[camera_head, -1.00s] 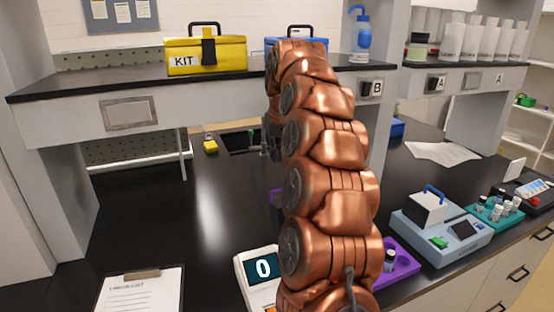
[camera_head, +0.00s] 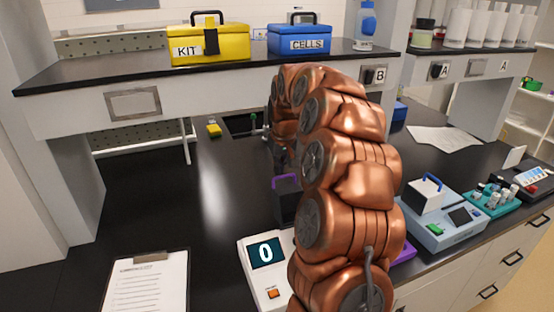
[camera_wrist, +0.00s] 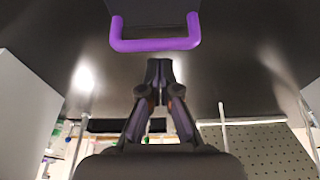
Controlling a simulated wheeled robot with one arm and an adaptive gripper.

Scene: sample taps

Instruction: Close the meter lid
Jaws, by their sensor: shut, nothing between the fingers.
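A dark raised lid with a purple handle (camera_head: 287,180) stands on the bench left of my arm in the head view. Its purple base (camera_head: 404,251) shows only at an edge, mostly hidden behind my arm. In the wrist view the purple handle (camera_wrist: 155,43) is at the top, just beyond my fingertips, with a gap between. My gripper (camera_wrist: 158,72) is shut and empty; in the head view my arm mostly hides it. A light-blue device (camera_head: 445,222) with a screen and a blue-handled light lid (camera_head: 425,192) stands at the right.
A white device reading 0 (camera_head: 266,252) is left of my arm, near a clipboard (camera_head: 147,283). A teal vial rack (camera_head: 493,200) is at the right. The shelf (camera_head: 70,74) holds a yellow KIT box (camera_head: 208,46) and a blue CELLS box (camera_head: 300,40).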

